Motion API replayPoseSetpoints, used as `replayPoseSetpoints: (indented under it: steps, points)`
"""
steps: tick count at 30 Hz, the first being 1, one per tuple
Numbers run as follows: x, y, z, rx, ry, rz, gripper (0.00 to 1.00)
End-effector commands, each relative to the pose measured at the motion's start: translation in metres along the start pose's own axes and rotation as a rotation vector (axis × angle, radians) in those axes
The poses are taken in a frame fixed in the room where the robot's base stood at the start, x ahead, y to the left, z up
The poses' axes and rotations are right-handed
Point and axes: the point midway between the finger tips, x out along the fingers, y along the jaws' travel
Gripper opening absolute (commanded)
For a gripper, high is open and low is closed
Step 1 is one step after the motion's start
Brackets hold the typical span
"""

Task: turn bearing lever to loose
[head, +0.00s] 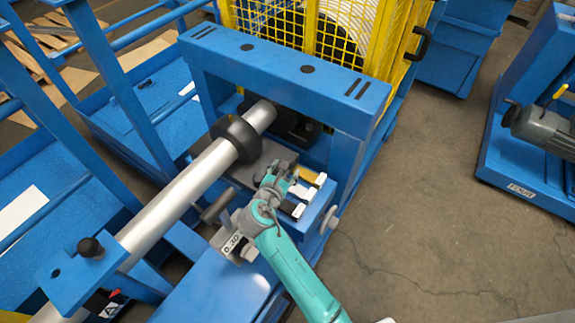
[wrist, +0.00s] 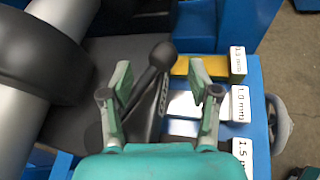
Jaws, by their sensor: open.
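The bearing lever appears to be the black lever with a round knob (wrist: 159,56) in the wrist view. It slants up and to the right from a dark base beside a small marked plate (wrist: 164,95), whose marks are too small to read. My gripper (wrist: 160,76) is open, with one finger on each side of the lever. The left finger is close to the lever's shaft; whether it touches I cannot tell. In the head view my gripper (head: 281,178) is over the dark block under the blue frame and hides the lever there.
A silver shaft (head: 190,188) with a black collar (head: 237,139) runs just left of my gripper. A blue crossbeam (head: 285,66) and yellow guard (head: 390,30) stand behind.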

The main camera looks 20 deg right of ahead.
Motion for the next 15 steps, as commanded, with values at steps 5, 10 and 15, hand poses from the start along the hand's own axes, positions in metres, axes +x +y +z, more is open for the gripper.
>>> replayPoseSetpoints:
  steps: [5,10,15]
  points:
    - [-0.038,0.000,-0.001,-0.001,0.000,0.003,0.61]
    - [-0.065,0.000,-0.002,-0.003,0.002,0.002,0.61]
    - [-0.079,-0.001,-0.001,-0.002,0.001,-0.001,0.61]
